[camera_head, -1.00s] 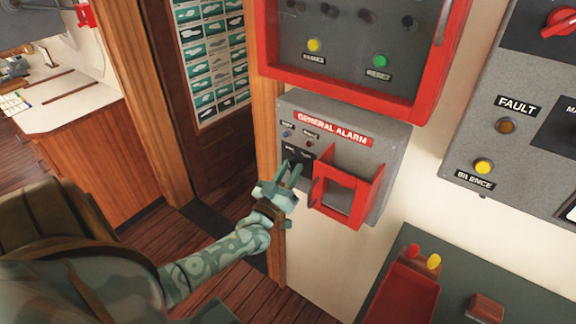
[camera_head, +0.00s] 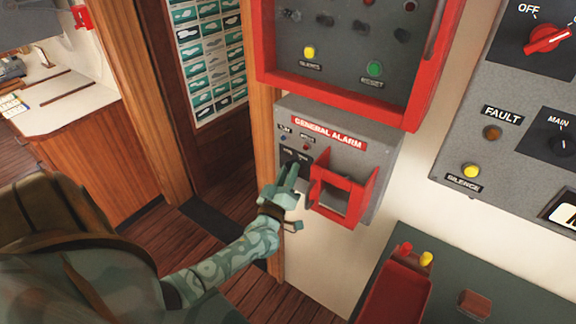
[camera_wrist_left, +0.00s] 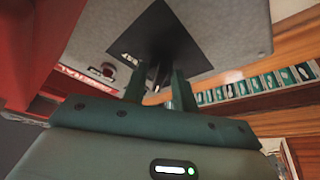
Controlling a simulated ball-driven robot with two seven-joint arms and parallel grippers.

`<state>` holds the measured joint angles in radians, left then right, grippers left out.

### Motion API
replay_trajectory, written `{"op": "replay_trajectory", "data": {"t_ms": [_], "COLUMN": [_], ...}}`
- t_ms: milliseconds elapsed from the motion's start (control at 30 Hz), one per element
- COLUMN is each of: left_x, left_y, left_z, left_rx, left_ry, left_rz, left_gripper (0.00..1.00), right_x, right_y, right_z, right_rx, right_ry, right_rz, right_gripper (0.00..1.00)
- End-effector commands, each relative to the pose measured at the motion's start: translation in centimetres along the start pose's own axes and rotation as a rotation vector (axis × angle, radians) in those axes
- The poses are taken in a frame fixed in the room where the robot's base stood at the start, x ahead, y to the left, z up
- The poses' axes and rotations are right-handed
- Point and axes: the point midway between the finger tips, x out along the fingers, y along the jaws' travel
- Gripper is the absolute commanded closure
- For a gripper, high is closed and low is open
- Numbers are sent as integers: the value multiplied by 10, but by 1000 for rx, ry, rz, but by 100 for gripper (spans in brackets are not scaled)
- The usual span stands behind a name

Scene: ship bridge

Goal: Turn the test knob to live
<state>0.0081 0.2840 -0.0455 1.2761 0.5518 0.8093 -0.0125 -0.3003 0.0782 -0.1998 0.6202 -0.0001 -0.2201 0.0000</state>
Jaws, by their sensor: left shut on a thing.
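The grey general alarm box (camera_head: 382,152) is on the wall, with a red "GENERAL ALARM" label and a red hinged guard frame (camera_head: 343,192). On its left side is a black square plate (camera_head: 303,154) carrying the test knob; its labels are too small to read for sure. My left gripper (camera_head: 290,172) reaches the plate from below and hides most of the knob. In the left wrist view the dark knob (camera_wrist_left: 157,74) sits between the two fingers of my left gripper (camera_wrist_left: 159,88), which are shut on it. Which way the knob points is unclear. My right gripper is not in view.
A red-framed panel (camera_head: 330,82) hangs just above the alarm box. Another grey panel with a fault lamp (camera_head: 492,133) and a red switch (camera_head: 547,39) is at the right. A red tray (camera_head: 395,293) is below. A wooden door post (camera_head: 264,75) stands close left.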

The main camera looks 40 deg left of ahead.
Motion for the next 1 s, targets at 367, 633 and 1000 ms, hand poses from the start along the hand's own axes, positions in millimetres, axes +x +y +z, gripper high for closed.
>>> {"op": "replay_trajectory", "data": {"t_ms": [367,633,1000], "left_x": [0,-4,-85], "left_y": [0,0,-1], "left_z": [0,0,2], "left_rx": [-1,0,0], "left_ry": [0,-1,-4], "left_rz": [-1,-1,-3], "left_gripper": [51,51,51], "right_x": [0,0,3], "right_y": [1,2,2], "right_z": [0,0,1], "right_rx": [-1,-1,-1], "right_ry": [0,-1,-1], "right_rz": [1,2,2], "right_gripper": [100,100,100]}}
